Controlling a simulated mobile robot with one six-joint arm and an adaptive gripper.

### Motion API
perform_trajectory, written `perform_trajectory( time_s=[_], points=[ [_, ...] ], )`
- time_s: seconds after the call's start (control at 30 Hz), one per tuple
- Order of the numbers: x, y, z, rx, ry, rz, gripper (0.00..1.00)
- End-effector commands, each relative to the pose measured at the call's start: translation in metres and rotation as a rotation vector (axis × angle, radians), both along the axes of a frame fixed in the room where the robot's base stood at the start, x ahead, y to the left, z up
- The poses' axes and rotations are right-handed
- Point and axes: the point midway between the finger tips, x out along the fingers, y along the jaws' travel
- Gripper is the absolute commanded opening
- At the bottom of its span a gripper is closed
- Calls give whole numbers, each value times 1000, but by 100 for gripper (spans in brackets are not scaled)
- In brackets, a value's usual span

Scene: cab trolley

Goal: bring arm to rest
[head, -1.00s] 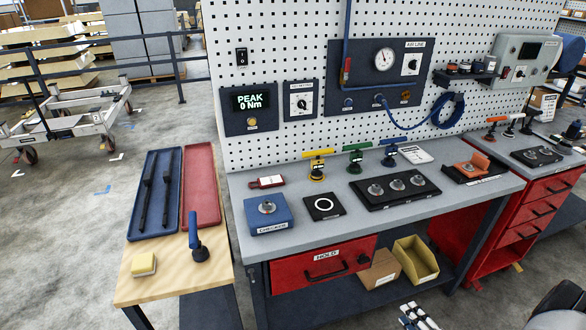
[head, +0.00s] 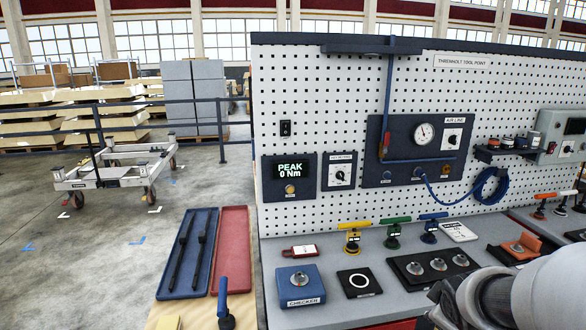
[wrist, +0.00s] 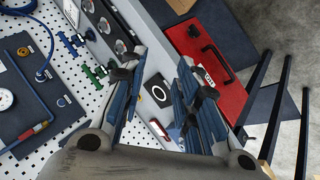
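My gripper (wrist: 157,72) shows in the wrist view with its two blue-faced fingers spread apart and nothing between them. The grey bench top and a black pad with a white ring (wrist: 159,95) show beyond the gap. In the head view my pale arm reaches in from the right edge at the lower right, over the front of the bench (head: 340,315). Its dark end is at the bottom edge, and the fingertips cannot be made out there.
The blue checker block (head: 300,287), the ring pad (head: 358,282) and a black tray with round metal parts (head: 433,268) lie on the bench near my arm. Coloured-handled tools stand behind them. A white pegboard (head: 330,100) rises at the back. Open floor (head: 100,265) lies left.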

Motion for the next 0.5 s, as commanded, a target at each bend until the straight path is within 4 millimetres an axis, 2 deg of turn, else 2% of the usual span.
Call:
perform_trajectory(
  time_s=[0.03,0.2,0.4,0.5],
  points=[
    [-12,24,17,43,-16,-43,29],
    [-72,97,45,246,-23,-220,29],
    [-150,172,53,485,21,-370,29],
    [-179,195,52,565,53,-413,29]
  ],
)
